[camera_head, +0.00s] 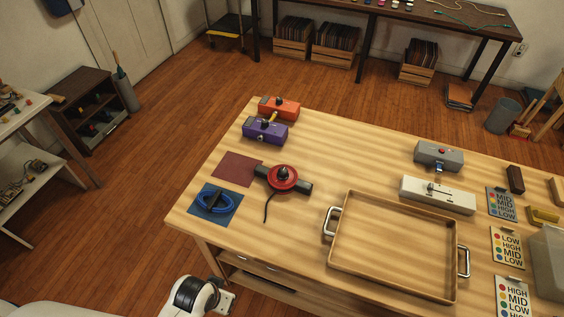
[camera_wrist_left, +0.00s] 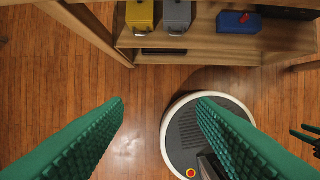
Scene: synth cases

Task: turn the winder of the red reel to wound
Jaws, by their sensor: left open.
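The red reel (camera_head: 284,185) sits on a dark grey-green base on the wooden table, left of the tray. A dark winder knob (camera_head: 283,171) stands on its top, and a black cord (camera_head: 268,207) trails from it onto the table. Any mark showing the winder's setting is too small to read. My left gripper (camera_wrist_left: 160,102) is open and empty in the left wrist view, its green fingers apart above the floor, away from the reel. Dark green prongs (camera_wrist_left: 306,140) at that view's right edge may be my right gripper; their state is unclear.
A blue coil (camera_head: 214,199) lies on a blue mat beside an empty maroon mat (camera_head: 235,167). Orange (camera_head: 280,108) and purple (camera_head: 265,132) boxes stand behind. An empty wooden tray (camera_head: 335,264) is to the right.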

